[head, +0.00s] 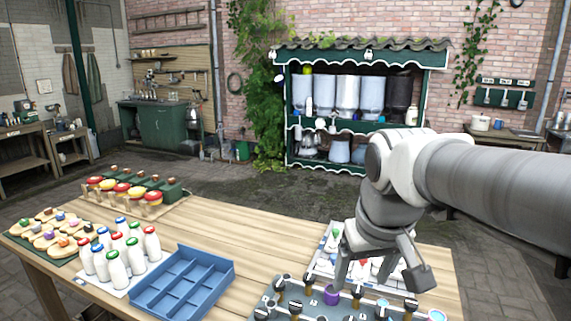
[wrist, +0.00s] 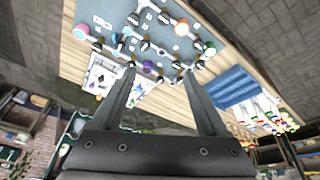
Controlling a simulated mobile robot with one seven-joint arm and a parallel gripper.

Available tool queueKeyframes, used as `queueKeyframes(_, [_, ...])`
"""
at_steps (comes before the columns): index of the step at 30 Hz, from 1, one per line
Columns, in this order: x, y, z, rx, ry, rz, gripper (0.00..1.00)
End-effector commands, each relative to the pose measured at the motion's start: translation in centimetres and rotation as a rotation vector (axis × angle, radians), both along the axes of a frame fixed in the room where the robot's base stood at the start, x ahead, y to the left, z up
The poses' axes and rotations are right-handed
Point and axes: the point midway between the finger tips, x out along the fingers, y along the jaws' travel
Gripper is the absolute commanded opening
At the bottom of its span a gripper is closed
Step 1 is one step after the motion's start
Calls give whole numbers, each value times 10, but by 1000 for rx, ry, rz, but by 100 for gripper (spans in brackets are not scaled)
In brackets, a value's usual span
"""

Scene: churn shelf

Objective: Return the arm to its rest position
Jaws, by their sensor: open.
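My gripper (head: 375,268) is over the front right of the wooden table (head: 225,240), pointing down. In the wrist view its two fingers (wrist: 158,80) are spread wide with nothing held between them. My arm comes in from the right in the head view. Below and around the fingers are a grey board (head: 290,300) with several dark-topped pegs and a purple cup (head: 331,295). I cannot tell from the head view how far the fingertips are above the board. My gripper and wrist hide part of a white sheet (head: 322,262) with small items behind the board.
A blue divided tray (head: 183,285) stands left of the board. Further left are several milk bottles (head: 118,275), a green board with wooden pieces (head: 45,237) and a rack of red and yellow items (head: 123,192). A green shelf (head: 360,110) stands behind. The table's middle is clear.

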Motion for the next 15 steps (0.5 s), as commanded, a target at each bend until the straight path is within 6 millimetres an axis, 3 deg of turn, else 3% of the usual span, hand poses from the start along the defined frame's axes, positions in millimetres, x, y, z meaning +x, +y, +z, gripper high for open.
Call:
queueKeyframes(9, [-70, -17, -17, 33, -107, -86, 77])
queueKeyframes(15, [-93, -22, -30, 49, -148, -118, 77])
